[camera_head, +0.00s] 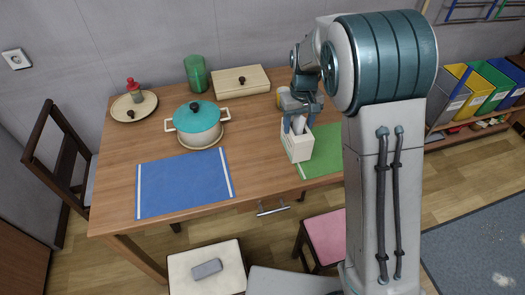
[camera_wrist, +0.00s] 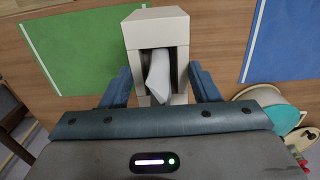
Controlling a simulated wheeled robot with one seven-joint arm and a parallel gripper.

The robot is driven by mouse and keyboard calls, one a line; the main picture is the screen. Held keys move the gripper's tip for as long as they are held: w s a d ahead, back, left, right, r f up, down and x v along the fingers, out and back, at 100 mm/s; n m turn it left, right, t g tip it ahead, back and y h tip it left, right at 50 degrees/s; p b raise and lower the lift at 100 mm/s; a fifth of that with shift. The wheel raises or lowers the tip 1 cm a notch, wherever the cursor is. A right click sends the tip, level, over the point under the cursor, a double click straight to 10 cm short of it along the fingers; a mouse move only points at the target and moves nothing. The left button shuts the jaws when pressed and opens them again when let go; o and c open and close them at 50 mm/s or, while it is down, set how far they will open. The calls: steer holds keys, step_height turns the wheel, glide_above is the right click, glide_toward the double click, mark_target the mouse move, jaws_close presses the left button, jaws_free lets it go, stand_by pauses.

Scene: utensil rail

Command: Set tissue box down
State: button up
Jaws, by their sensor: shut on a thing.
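The tissue box (camera_head: 298,149) is a white box with a slot and a white tissue (camera_wrist: 158,75) sticking out. My gripper (camera_head: 300,122) reaches down from above and is shut on it, with a blue finger on each side of the box (camera_wrist: 157,27) in the wrist view. The box looks upright, over the wooden table beside the left edge of the green mat (camera_head: 325,153). I cannot tell whether its base touches the table (camera_head: 255,150). My arm hides part of the table and mat on the right.
A blue mat (camera_head: 185,182) lies to the left. Bare wood lies between the mats.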

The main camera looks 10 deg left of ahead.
steer(key=shift+w+a, duration=0.1)
steer(key=shift+w, duration=0.15)
steer(key=a+f+p, duration=0.3)
steer(key=a+f, duration=0.8)
steer(key=shift+w+a, duration=0.2)
steer(key=shift+w, duration=0.2)
steer(key=shift+f, duration=0.15)
steer(key=o, duration=1.3)
steer(key=shift+c, duration=0.2)
step_height(320, 180, up, 12)
steer(key=b, duration=0.1)
steer(key=shift+r, duration=0.25)
